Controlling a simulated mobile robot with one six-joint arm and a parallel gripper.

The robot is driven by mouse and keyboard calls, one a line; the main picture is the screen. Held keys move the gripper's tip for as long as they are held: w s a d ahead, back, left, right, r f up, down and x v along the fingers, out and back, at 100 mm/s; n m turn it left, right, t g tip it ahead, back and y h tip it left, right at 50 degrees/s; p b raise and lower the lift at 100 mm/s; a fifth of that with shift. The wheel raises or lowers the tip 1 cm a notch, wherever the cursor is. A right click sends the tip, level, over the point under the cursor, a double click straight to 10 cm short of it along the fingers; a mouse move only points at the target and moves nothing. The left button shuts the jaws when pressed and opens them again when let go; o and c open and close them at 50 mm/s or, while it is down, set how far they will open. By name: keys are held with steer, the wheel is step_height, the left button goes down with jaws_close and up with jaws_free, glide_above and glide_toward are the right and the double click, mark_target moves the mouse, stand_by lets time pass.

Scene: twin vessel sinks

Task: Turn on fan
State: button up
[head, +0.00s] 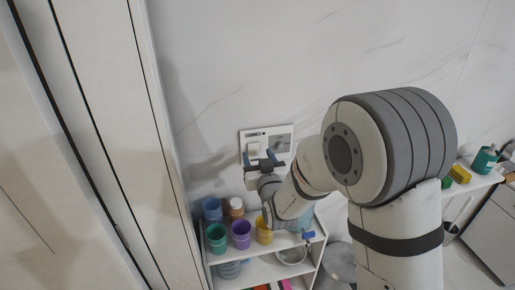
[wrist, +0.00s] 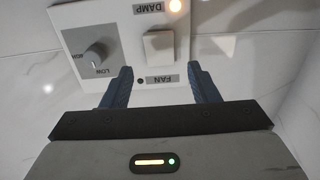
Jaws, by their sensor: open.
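The fan control panel (head: 268,131) is a white plate on the marble wall. In the wrist view it appears upside down, with a white rocker switch (wrist: 159,45) beside a FAN label (wrist: 160,79). The small indicator (wrist: 140,81) by that label is dark. In the head view my gripper (head: 262,159) is just below the switch.
A white shelf (head: 252,247) below holds several cups, including a green cup (head: 216,237), a purple cup (head: 240,234) and a yellow cup (head: 264,231). A tall pale door or cabinet (head: 90,150) stands at left. The wall above the panel is clear.

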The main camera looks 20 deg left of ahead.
mark_target(254, 147)
steer(key=shift+p+x, duration=0.4)
steer(key=shift+x, duration=1.35)
steer(key=c, duration=1)
steer(key=shift+f+b, duration=0.35)
steer(key=shift+b, duration=0.85)
steer(key=b, duration=0.2)
steer(key=shift+f+t+y+b, duration=0.1)
steer(key=shift+t+y+b, duration=0.2)
steer(key=shift+t+b, duration=0.1)
steer(key=t+b, duration=0.1)
steer(key=b, duration=0.5)
steer(key=shift+f+y, duration=0.15)
steer(key=shift+y, duration=0.25)
steer(key=shift+s+r+t+b, duration=0.15)
steer(key=shift+t+b, duration=0.25)
steer(key=shift+b, duration=0.75)
steer(key=shift+r, duration=0.1)
